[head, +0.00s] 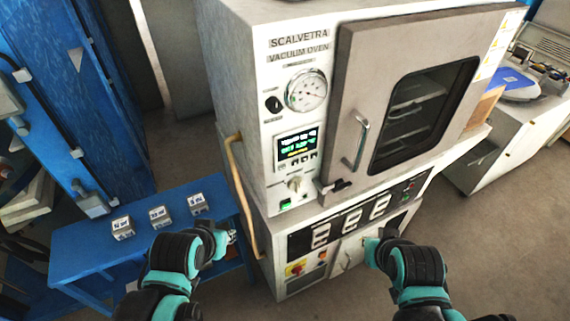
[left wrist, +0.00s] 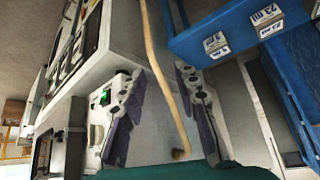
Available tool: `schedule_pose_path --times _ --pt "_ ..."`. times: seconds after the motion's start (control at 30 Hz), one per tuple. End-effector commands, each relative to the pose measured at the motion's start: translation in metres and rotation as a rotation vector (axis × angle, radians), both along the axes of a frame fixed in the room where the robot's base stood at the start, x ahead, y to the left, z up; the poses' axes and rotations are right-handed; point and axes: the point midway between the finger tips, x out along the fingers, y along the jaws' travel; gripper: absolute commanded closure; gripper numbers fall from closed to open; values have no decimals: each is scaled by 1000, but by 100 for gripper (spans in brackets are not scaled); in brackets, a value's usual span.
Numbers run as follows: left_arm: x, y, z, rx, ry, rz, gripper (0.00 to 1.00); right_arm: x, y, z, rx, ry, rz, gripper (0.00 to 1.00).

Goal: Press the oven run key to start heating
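The white vacuum oven (head: 245,90) stands in the middle of the head view. Its lit display panel (head: 297,145) has small keys (head: 302,159) below it; which one is the run key is too small to read. A knob (head: 294,184) and a green-lit switch (head: 285,204) sit lower; the switch also shows in the left wrist view (left wrist: 105,97). My left gripper (head: 230,238) is low at the oven's left side, below the panel; its fingers (left wrist: 163,110) are spread and empty in the wrist view. My right gripper (head: 370,250) is before the lower cabinet; its fingers are unclear.
A tan hose (head: 236,185) runs down the oven's left side, close to my left gripper. A blue table (head: 95,255) holds small labelled blocks (head: 160,215). The oven door (head: 350,110) is closed, with a handle (head: 361,140). A lower cabinet (head: 295,285) carries switches.

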Motion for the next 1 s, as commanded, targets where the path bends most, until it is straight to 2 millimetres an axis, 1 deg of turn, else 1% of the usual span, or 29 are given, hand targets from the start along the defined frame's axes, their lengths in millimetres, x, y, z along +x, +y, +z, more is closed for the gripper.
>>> schedule_pose_path --times 0.37,0.4,0.47,0.5,0.53,1.0 --pt "0 0 0 0 0 0 69 0 0 0 0 0 0 100" --pt "0 0 0 0 0 0 72 0 0 0 0 0 0 100" --pt "0 0 0 0 0 0 87 0 0 0 0 0 0 100" --pt "0 0 0 0 0 0 98 0 0 0 0 0 0 100" --pt "0 0 0 0 0 0 100 0 0 0 0 0 0 100" --pt "0 0 0 0 0 0 100 0 0 0 0 0 0 100"
